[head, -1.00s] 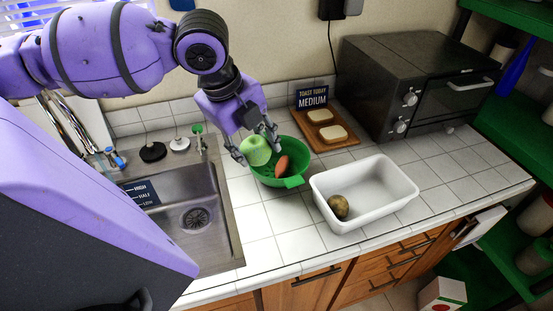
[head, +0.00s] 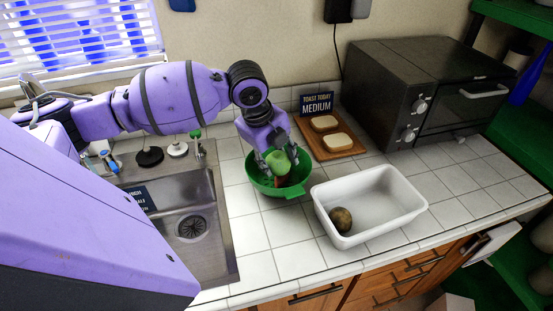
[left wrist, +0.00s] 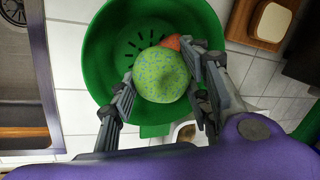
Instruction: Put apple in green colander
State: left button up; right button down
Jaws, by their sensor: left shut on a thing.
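The green apple (head: 277,158) shows between the fingers of my left gripper (head: 275,165), low at the green colander (head: 292,191). In the left wrist view the speckled green apple (left wrist: 160,75) sits between the fingers of my left gripper (left wrist: 163,90), over the open bowl of the green colander (left wrist: 97,62). My left gripper is shut on the apple. An orange-red item (left wrist: 171,42), partly hidden by the apple and a finger, lies in the colander. I cannot tell whether the apple touches the colander. My right gripper is not in view.
A white bin (head: 385,222) with a brown round item (head: 341,219) stands to the right of the colander. A wooden board (head: 346,153) with bread slices and a toaster oven (head: 385,85) are behind. The sink (head: 172,240) is on the left. Counter tiles in front are clear.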

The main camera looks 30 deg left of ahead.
pick_arm(q)
jog(key=shift+f, duration=0.45)
jog(key=o, duration=1.3)
jog(key=shift+f, duration=0.1)
jog(key=shift+c, duration=0.2)
jog(key=shift+r, duration=0.55)
jog(key=d+p+v, duration=0.1)
jog(key=v, duration=1)
jog(key=shift+a+r, duration=0.4)
jog(key=shift+a, duration=0.1)
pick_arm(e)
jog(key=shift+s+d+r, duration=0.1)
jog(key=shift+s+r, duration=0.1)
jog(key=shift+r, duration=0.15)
pick_arm(q)
jog(key=shift+s, duration=0.15)
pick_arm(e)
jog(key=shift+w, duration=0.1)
